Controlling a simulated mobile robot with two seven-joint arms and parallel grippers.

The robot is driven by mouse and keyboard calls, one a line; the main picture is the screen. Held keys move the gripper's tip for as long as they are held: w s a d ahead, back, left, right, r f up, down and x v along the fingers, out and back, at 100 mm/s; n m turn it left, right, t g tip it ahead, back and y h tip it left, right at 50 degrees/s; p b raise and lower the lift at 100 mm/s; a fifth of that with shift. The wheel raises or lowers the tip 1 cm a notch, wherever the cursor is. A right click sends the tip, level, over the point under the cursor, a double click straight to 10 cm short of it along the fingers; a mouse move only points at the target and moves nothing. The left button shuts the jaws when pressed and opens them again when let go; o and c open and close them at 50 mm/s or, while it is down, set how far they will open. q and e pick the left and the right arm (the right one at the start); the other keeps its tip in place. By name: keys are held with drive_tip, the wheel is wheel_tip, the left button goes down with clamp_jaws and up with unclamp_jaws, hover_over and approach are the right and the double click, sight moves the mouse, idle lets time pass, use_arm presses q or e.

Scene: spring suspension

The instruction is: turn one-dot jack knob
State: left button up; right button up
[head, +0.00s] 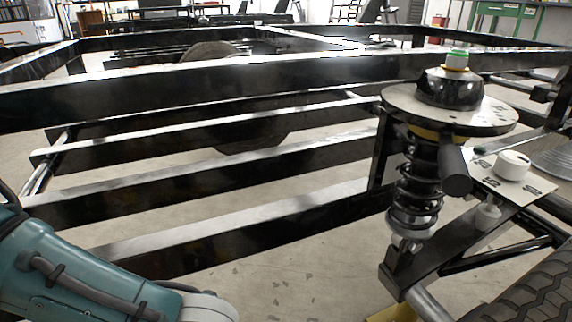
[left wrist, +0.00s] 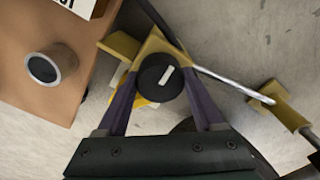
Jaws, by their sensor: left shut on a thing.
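A round black knob (left wrist: 161,84) with a white bar mark on its top shows in the left wrist view, on a yellow jack (left wrist: 152,45). My left gripper (left wrist: 160,88) is shut on this knob, with one purple finger on each side. I cannot make out any dots on the jack. In the head view my teal left arm comes in at the lower left; its gripper is out of the picture. A yellow part (head: 394,313) shows at the bottom edge below the suspension. My right gripper is in neither view.
A black frame (head: 200,165) spans the head view. A coil spring strut (head: 417,185) stands under a round plate (head: 400,97) at the right, near a tire (head: 535,295). In the left wrist view, a brown surface (left wrist: 60,95) with a grey cup-like cylinder (left wrist: 43,68) lies left of the jack.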

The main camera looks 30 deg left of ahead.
use_arm(q)
drive_tip(key=shift+c, duration=1.2)
